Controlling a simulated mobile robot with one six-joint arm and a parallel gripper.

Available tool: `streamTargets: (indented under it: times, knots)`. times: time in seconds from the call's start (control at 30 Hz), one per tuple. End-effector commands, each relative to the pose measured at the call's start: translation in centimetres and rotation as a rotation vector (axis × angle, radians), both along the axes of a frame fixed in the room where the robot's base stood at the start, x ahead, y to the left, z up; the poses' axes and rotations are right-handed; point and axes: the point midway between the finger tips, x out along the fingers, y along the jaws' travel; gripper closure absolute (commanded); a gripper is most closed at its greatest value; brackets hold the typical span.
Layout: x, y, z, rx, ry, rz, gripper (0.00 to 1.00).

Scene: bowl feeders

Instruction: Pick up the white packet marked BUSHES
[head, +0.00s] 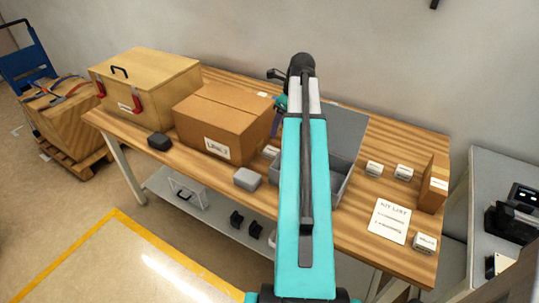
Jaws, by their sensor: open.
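Several small white packets with dark print lie on the wooden table. Two stand at the right of the grey bin, one (374,169) beside another (403,172). A third packet (424,242) lies near the front right edge, beside the kit list sheet. Another small white packet (271,152) shows partly, left of my arm. The print is too small to tell which one is marked BUSHES. My teal arm rises through the middle of the view and hides part of the table. My gripper is not clearly visible behind it.
A cardboard box (222,118), a wooden case (146,84) and a dark block (159,141) fill the table's left. A grey block (247,179) sits at the front edge. The grey bin (345,182) is partly behind my arm. A brown box (433,184) stands at right.

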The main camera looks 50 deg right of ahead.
Motion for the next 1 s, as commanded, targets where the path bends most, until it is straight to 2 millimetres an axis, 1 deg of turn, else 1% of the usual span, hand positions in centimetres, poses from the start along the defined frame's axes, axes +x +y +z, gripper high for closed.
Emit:
streamTargets:
  times: [0.27, 0.43, 1.0]
  knots:
    - [0.0, 0.0, 0.0, 0.0, 0.0, 0.001, 0.44]
    - [0.2, 0.0, -0.7, 0.001, 0.0, 0.001, 0.44]
    - [1.5, 0.3, -5.9, 0.001, 0.001, 0.0, 0.44]
